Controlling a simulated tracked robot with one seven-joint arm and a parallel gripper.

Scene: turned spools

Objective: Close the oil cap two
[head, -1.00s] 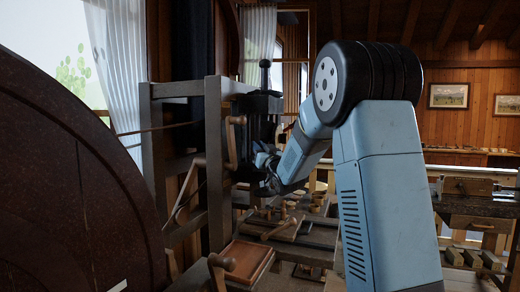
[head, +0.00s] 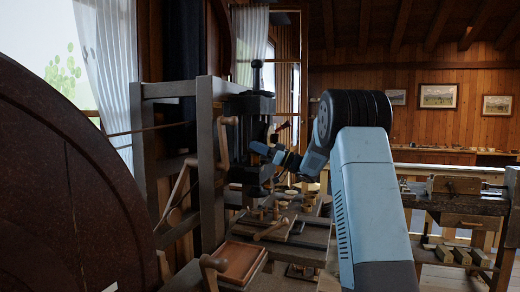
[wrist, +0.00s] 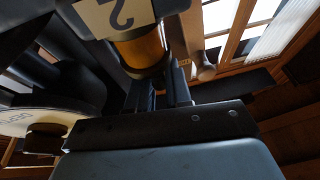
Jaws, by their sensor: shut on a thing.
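In the wrist view a pale label marked 2 (wrist: 114,14) sits at the top, beside a brass-coloured cylinder (wrist: 143,50), which looks like part of oil cap two. My gripper (wrist: 166,80) reaches up to this cylinder with its two dark fingers close to it. It is shut on the oil cap, though the exact contact is partly hidden. In the head view my gripper (head: 262,147) is at the right side of the dark upright machine head (head: 249,135), small and dim. The cap cannot be made out there.
A pale lettered disc with a dark knob (wrist: 45,138) is at the lower left of the wrist view. A bench with wooden parts (head: 290,232) and a reddish tray (head: 238,262) lie below the arm. A big dark wheel (head: 70,200) fills the left side.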

